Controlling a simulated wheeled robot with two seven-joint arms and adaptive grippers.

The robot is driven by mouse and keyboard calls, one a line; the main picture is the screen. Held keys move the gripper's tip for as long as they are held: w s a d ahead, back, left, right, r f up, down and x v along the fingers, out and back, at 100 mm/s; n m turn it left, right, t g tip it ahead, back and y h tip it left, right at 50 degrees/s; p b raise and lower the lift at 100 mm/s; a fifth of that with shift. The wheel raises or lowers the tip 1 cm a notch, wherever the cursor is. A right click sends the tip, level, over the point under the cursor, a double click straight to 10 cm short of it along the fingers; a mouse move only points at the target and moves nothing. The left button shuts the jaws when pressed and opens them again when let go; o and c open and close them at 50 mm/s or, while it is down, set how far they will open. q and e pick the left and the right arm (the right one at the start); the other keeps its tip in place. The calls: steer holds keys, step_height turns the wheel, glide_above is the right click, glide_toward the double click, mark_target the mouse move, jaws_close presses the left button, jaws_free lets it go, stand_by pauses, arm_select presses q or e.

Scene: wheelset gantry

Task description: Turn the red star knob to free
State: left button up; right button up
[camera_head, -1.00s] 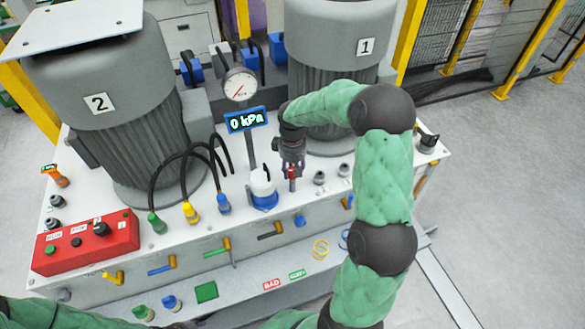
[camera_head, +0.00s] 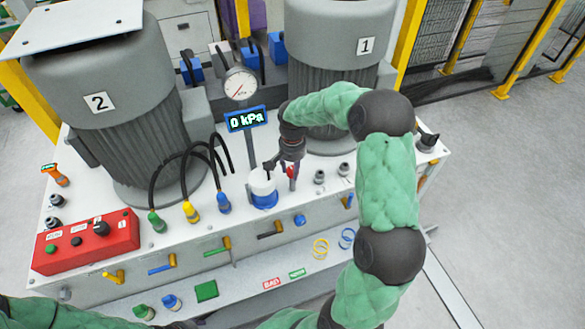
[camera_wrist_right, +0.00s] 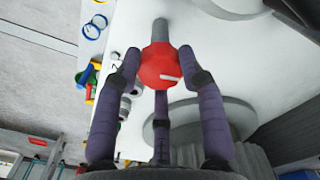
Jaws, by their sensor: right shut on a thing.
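The red star knob (camera_head: 291,171) stands on a grey post on the white bench top, just right of a white and blue cup-like part. My right gripper (camera_head: 281,170) reaches down to it from above. In the right wrist view the red knob (camera_wrist_right: 160,67) sits between the three fingers of my right gripper (camera_wrist_right: 160,72), which are closed around it. A short white mark shows on the knob's face. In the head view the fingers partly hide the knob. Only green-sleeved parts of my left arm show at the bottom; its gripper does not show clearly.
The white and blue part (camera_head: 263,188) stands close left of the knob. A gauge (camera_head: 240,84) and a "0 kPa" display (camera_head: 246,119) rise behind it. Motor 1 (camera_head: 338,60) is close behind my right wrist. Small grey fittings (camera_head: 320,177) stand to the right.

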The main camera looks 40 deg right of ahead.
mark_target(292, 170)
steer(key=shift+m, duration=1.3)
steer(key=o, duration=1.1)
steer(key=shift+o, duration=0.2)
step_height(292, 170, up, 12)
steer(key=shift+f, duration=0.1)
